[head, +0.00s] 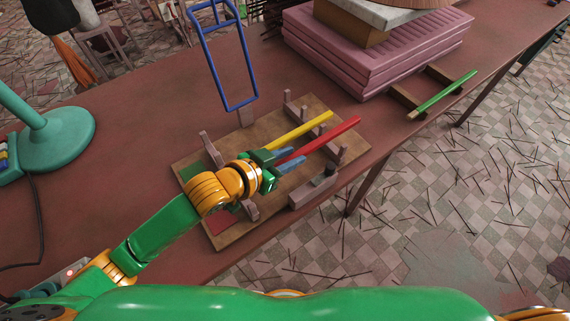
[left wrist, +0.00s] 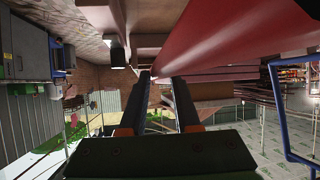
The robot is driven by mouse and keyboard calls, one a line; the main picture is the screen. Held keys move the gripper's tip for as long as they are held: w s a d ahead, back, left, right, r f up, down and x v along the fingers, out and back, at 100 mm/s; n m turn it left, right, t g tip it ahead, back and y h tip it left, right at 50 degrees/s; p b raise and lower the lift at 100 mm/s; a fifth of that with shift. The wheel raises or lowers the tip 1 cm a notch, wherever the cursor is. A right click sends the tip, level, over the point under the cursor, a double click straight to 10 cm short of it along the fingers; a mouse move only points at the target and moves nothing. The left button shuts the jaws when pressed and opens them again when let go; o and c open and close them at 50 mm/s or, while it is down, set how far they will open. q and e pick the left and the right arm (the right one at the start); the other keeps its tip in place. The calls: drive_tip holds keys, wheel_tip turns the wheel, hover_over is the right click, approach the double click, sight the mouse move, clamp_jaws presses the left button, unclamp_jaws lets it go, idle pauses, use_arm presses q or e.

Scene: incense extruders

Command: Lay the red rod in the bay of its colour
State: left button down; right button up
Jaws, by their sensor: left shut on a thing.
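The red rod (head: 325,136) slants over the wooden board (head: 240,233), its far end near the board's right edge. My left gripper (head: 285,160) is shut on the red rod near its lower left end. In the left wrist view the red rod (left wrist: 235,40) runs large across the upper right from the fingertips (left wrist: 160,80). A yellow rod (head: 305,129) lies beside it on the board. The board has wooden posts (head: 333,151), a green patch (head: 192,171) and a red patch (head: 222,221). My left arm hides the middle of the board. My right gripper is not seen.
A green rod (head: 446,93) rests on a wooden support at the right. A pink slatted stack (head: 375,55) stands behind, and a blue wire frame (head: 212,60) rises behind the board. A teal lamp base (head: 58,138) is at left. The red-brown table (head: 120,110) is clear between.

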use_arm(q)
drive_tip(key=f, duration=0.4)
drive_tip(key=shift+w+a, duration=0.15)
drive_tip(key=shift+a, duration=0.15)
drive_tip(key=shift+f+b, duration=0.45)
drive_tip(key=c, duration=0.6)
unclamp_jaws()
drive_tip(key=shift+r, duration=0.35)
drive_tip(key=shift+p+v, duration=0.55)
drive_tip(key=shift+v, duration=5.55)
